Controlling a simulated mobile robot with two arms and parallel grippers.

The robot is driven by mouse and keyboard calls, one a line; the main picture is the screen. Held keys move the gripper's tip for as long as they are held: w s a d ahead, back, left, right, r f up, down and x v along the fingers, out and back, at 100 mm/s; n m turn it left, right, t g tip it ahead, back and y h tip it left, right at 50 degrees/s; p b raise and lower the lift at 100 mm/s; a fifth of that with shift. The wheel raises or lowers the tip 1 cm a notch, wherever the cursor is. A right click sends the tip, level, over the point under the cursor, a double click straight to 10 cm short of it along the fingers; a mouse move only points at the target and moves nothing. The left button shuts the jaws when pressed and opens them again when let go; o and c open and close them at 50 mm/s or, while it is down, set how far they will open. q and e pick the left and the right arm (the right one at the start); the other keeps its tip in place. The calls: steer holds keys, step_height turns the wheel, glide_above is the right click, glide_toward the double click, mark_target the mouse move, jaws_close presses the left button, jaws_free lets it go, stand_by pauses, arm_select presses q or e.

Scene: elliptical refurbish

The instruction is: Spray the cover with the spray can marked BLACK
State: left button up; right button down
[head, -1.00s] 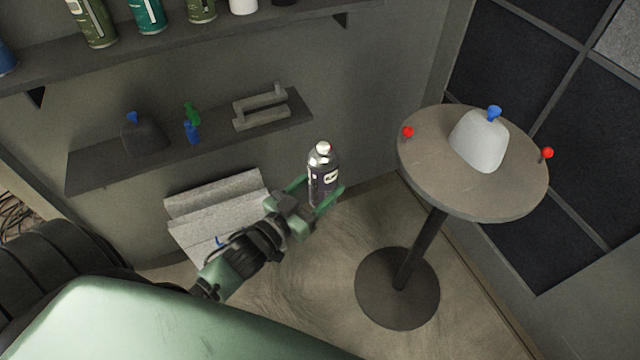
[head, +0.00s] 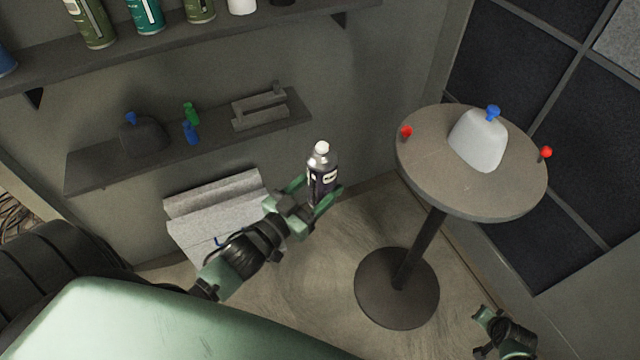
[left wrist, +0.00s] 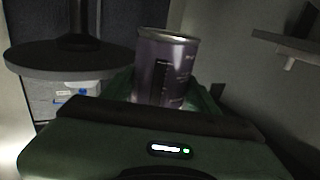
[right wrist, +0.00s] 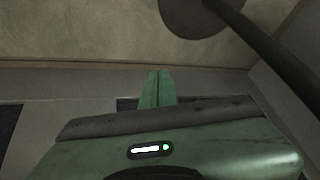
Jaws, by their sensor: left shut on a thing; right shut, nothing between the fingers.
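My left gripper (head: 318,203) is shut on a dark spray can (head: 322,178) with a silver top and white nozzle. It holds the can upright, in the air left of the round table. The can's label is too small to read. In the left wrist view the can (left wrist: 165,70) stands between the fingers. A white rounded cover (head: 479,140) with a blue knob sits on the round table (head: 430,185), apart from the can. My right gripper (head: 482,330) is at the lower right of the head view. In the right wrist view its fingers (right wrist: 158,88) are together and empty.
Two red balls on short stems (head: 406,132) stand at the table's edges. The table has a dark post and round base (head: 397,288). A wall shelf (head: 90,172) holds a dark cover, small bottles and a grey bracket. Several cans stand on the upper shelf (head: 180,45).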

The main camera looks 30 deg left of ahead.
steer(key=w+r+m+t+y, duration=0.1)
steer(key=w+r+m+t, duration=0.15)
steer(key=w+r, duration=1.35)
steer(key=w+r+m+t+y, duration=0.1)
steer(key=w+r+t, duration=0.2)
steer(key=w+r, duration=1.25)
steer(key=s+a+r+n+y, duration=0.1)
steer(key=a+r, duration=0.5)
steer(key=s+a+r+n+g+y, duration=0.1)
steer(key=a+r+n, duration=0.1)
steer(key=a+r, duration=0.4)
steer(key=s+a+r+n+y, duration=0.1)
steer(key=a+r+n+y, duration=0.1)
steer(key=a+r, duration=0.4)
steer(key=shift+s+a+r+g, duration=0.25)
steer(key=shift+s+a+r, duration=0.1)
steer(key=shift+r, duration=0.15)
steer(key=s+a+r+n+g+y, duration=0.25)
steer(key=s+a+r+n, duration=0.2)
steer(key=s+a, duration=0.5)
steer(key=s+a+r+n+g+y, duration=0.1)
steer(key=s+a+r+n+g, duration=0.35)
steer(key=a, duration=0.85)
steer(key=s+a+f+n+g+h, duration=0.1)
steer(key=s+a+n, duration=0.4)
steer(key=s, duration=0.3)
steer(key=s+a+f+n, duration=0.1)
steer(key=s+a+n, duration=0.3)
steer(key=s, duration=0.4)
steer(key=shift+f, duration=3.05)
